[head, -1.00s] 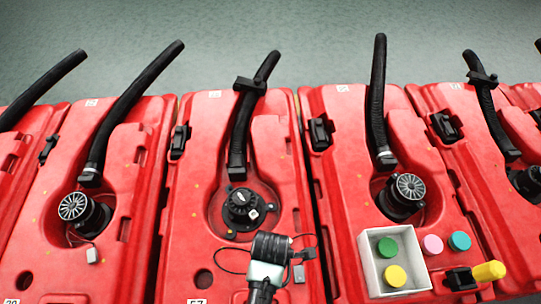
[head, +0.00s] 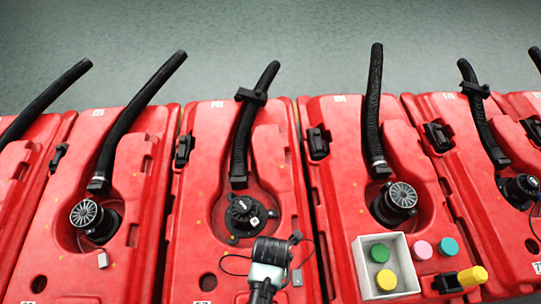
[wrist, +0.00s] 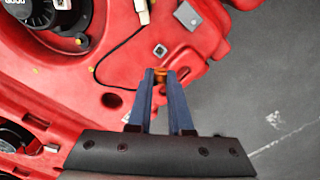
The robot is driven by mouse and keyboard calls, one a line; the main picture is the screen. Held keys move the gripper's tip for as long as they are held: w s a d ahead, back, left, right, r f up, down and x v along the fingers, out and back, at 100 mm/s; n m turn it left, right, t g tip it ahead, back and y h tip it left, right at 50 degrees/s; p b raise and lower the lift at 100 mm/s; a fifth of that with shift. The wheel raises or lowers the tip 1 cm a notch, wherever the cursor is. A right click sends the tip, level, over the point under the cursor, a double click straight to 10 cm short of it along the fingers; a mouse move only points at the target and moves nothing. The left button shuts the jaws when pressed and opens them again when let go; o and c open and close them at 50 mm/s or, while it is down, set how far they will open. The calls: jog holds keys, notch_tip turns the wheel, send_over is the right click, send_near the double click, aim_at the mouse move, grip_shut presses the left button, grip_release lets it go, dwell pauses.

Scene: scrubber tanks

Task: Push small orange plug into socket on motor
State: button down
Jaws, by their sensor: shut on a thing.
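A small orange plug (wrist: 160,75) sits between the fingertips of my gripper (wrist: 160,74) in the wrist view, mostly covered by the blue fingers. The fingers are shut on it, above red tank plastic. The black motor (wrist: 58,15) is at the upper left, apart from the plug. A white connector (wrist: 142,12) on a thin black cable is near the top edge; I cannot tell if it is the socket. In the head view, the motor (head: 242,212) is in the middle tank's round recess, and my wrist is in front of and below it. The plug cannot be made out there.
Red tanks with black hoses stand in a row. A white box (head: 364,267) with green and yellow caps sits on the tank to the right, with pink and teal caps beside it. A grey square piece (wrist: 187,15) lies on the tank. Grey floor (wrist: 270,90) is free at right.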

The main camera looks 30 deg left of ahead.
jog(key=w+a+f+b, duration=0.2)
jog(key=w+a+b, duration=0.9)
jog(key=w+a, duration=0.2)
jog(key=shift+w+a, duration=0.15)
jog(key=shift+a, duration=0.3)
jog(key=shift+f, duration=0.2)
jog(key=shift+f+b, duration=1.8)
jog(key=shift+f, duration=0.65)
jog(key=shift+f, duration=0.25)
jog(key=shift+f+b, duration=0.4)
jog(key=shift+f, duration=0.25)
jog(key=c, duration=0.8)
grip_release()
